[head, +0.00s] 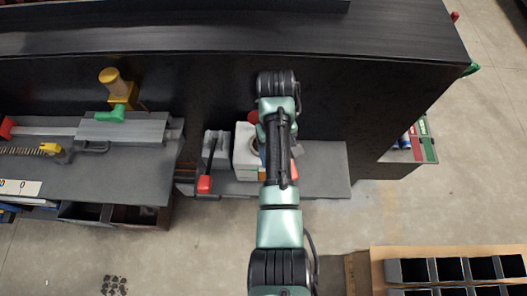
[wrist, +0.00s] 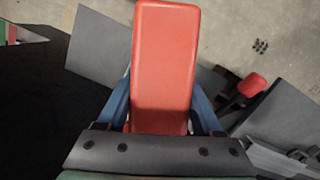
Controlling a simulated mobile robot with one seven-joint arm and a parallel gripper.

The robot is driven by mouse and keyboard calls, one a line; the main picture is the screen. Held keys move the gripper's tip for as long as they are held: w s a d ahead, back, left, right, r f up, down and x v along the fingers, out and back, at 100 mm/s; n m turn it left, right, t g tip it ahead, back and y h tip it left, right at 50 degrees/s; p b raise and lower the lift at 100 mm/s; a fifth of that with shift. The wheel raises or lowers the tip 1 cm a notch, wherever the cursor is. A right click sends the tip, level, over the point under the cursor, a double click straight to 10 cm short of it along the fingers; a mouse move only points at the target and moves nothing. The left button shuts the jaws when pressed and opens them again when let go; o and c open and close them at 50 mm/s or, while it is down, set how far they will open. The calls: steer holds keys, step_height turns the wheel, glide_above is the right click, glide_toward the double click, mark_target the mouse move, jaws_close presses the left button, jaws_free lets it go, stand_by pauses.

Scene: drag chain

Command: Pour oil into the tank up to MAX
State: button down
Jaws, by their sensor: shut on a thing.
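My gripper (wrist: 161,108) is shut on a long red container (wrist: 165,60), with one blue finger on each side of it. The container's plain red face fills the middle of the wrist view; its spout and any oil are not visible. In the head view my arm hides the gripper, and only a small red patch (head: 294,170) shows beside the arm. A white box (head: 243,150), which looks like the tank, stands just left of my arm, partly covered by it. A round red part (head: 254,117) shows behind it. The MAX mark and the oil level cannot be seen.
A lever with a red grip (head: 204,184) stands left of the white box. A grey bench (head: 85,165) with a yellow-and-green device (head: 117,95) lies further left. The grey shelf (head: 325,172) is bare on the right. Dark bins (head: 450,270) sit at lower right.

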steer(key=shift+w+r, duration=0.15)
steer(key=shift+w, duration=0.05)
steer(key=shift+w+a+r+g+b, duration=0.15)
steer(key=shift+w+r+g+b, duration=0.1)
steer(key=shift+r+g+b, duration=0.25)
steer(key=shift+f, duration=0.1)
stand_by(1.9)
steer(key=shift+s+d+f+t+p, duration=0.25)
steer(key=shift+s+f+t+p, duration=0.25)
steer(key=shift+s+f+t, duration=0.35)
steer(key=shift+w+f, duration=0.15)
steer(key=shift+f, duration=0.05)
steer(key=shift+s+d+f+t+y, duration=0.1)
steer(key=shift+s+f+t+y, duration=0.2)
steer(key=shift+f+t, duration=0.35)
steer(key=shift+s+d+f+t+y, duration=0.1)
steer(key=shift+s+f+t+y, duration=0.1)
steer(key=shift+f+t+y, duration=0.3)
